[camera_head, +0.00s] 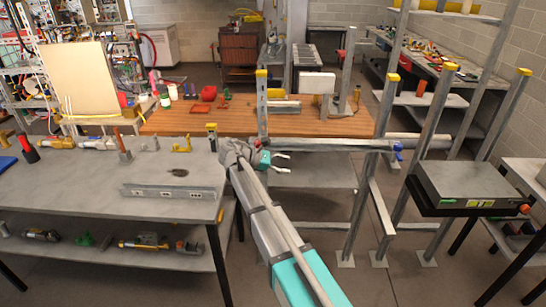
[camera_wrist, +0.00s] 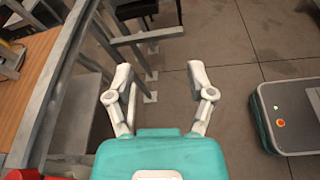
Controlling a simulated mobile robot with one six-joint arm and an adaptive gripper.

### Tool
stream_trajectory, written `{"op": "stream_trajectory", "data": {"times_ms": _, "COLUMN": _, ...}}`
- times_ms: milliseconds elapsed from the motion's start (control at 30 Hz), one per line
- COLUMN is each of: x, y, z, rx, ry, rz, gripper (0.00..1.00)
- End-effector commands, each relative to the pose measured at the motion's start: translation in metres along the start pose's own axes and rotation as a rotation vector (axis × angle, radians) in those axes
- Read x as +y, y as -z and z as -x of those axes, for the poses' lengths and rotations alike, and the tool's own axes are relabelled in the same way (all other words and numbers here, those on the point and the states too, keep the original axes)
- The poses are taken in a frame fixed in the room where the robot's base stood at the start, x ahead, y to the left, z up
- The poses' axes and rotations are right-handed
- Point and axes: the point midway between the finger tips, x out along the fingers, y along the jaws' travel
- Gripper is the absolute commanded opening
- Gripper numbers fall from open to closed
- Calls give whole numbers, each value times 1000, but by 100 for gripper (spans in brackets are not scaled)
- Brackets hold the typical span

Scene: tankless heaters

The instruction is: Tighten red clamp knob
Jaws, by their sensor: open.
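My gripper (camera_head: 287,163) is open and empty, its two white fingers spread apart; they also show in the wrist view (camera_wrist: 160,75). In the head view it is beside the left end of a horizontal metal beam (camera_head: 325,145). A small red part (camera_head: 341,54) sits on an upright post at the back, and a red-orange knob-like part (camera_head: 524,209) is on the front right corner of a grey box. I cannot tell which, if either, is the clamp knob. A red shape (camera_wrist: 22,174) shows at the bottom left of the wrist view, cut off and unclear.
A blue clamp-like part (camera_head: 397,152) is at the beam's right end. A grey workbench (camera_head: 80,190) is left of my arm, a wooden table (camera_head: 180,122) behind. Metal posts (camera_head: 385,110) with yellow caps stand at right. Open floor (camera_wrist: 230,30) lies under the gripper.

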Motion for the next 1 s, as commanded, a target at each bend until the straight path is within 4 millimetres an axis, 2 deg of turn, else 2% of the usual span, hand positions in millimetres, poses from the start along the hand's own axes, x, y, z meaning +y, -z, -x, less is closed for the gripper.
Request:
{"op": "stream_trajectory", "data": {"times_ms": 33, "x": -9, "y": 4, "z": -12, "rx": 24, "ry": 11, "rz": -21, "gripper": 69}}
{"op": "stream_trajectory", "data": {"times_ms": 267, "x": -42, "y": 23, "z": -61, "rx": 167, "ry": 82, "rz": -152, "gripper": 69}}
{"op": "stream_trajectory", "data": {"times_ms": 367, "x": -66, "y": 36, "z": -89, "rx": 259, "ry": 141, "rz": -246, "gripper": 69}}
{"op": "stream_trajectory", "data": {"times_ms": 500, "x": -109, "y": 58, "z": -128, "rx": 407, "ry": 265, "rz": -419, "gripper": 69}}
{"op": "stream_trajectory", "data": {"times_ms": 600, "x": -139, "y": 73, "z": -148, "rx": 506, "ry": 372, "rz": -552, "gripper": 69}}
{"op": "stream_trajectory", "data": {"times_ms": 800, "x": -199, "y": 99, "z": -174, "rx": 675, "ry": 628, "rz": -827, "gripper": 69}}
{"op": "stream_trajectory", "data": {"times_ms": 1000, "x": -244, "y": 115, "z": -181, "rx": 786, "ry": 894, "rz": -1065, "gripper": 69}}
